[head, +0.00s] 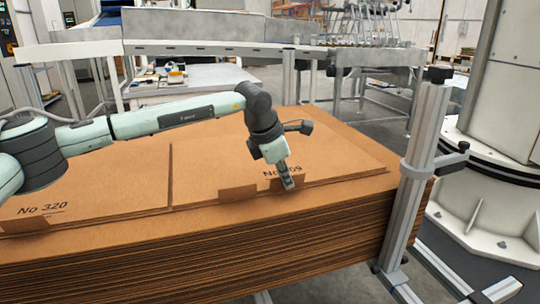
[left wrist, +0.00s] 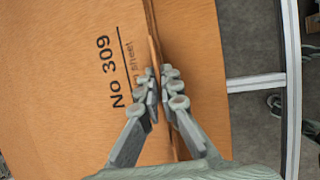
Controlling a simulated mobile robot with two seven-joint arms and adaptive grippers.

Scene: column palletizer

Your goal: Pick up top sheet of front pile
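A pile of brown cardboard sheets marked No 309 (head: 330,150) lies flat on the stack. Its printed top sheet (left wrist: 60,90) fills the left of the left wrist view. My left gripper (head: 288,182) points down at the pile's near edge, beside the print. In the left wrist view the fingertips (left wrist: 161,78) are close together, one on each side of a thin upright cardboard tab (left wrist: 152,50) at the sheet's edge. They appear closed on this tab, with the sheet still flat. The fingers hide part of the tab. My right gripper is not in view.
A second pile marked No 320 (head: 110,185) lies to the left. A metal post (head: 415,180) stands at the pile's right corner. A large white machine base (head: 500,190) is further right. A conveyor (head: 220,45) runs behind. Space above the sheets is clear.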

